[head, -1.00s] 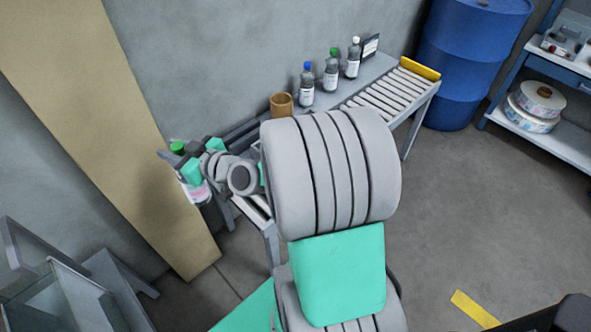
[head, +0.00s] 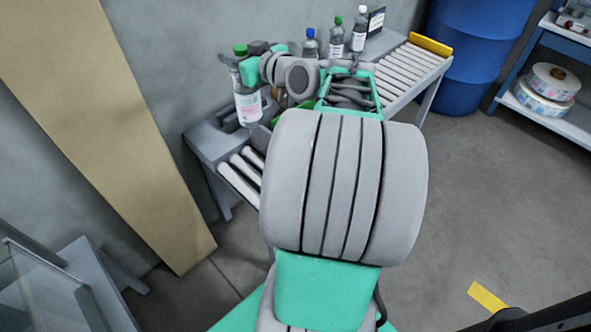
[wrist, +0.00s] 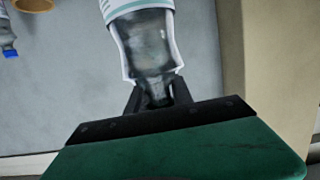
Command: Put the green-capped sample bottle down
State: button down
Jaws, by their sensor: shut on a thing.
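The green-capped sample bottle (head: 247,107), clear with a white and pink label, hangs roughly upright from my gripper (head: 240,58). My gripper is shut on it near the neck, just below the green cap. In the head view the bottle overlaps the left end of the roller conveyor bench (head: 201,137); I cannot tell its height above the surface. In the wrist view the bottle's neck and shoulder (wrist: 150,48) sit between the dark fingers (wrist: 157,95). My arm hides much of the middle of the bench.
A brown cup shows in the wrist view (wrist: 33,4). A blue barrel (head: 475,70) stands right.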

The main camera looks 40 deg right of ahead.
jog(key=s+d+m+h+b, duration=0.25)
jog(key=s+d+b, duration=0.4)
jog(key=d, duration=0.45)
notch_tip(320, 180, down, 17)
jog(key=b, duration=0.5)
jog(key=shift+h, duration=0.45)
jog(key=shift+a+f+b, duration=0.1)
jog(key=shift+f+b, duration=0.1)
jog(key=shift+b, duration=0.1)
jog(key=shift+f, duration=0.1)
jog(key=c, duration=1.1)
grip_release()
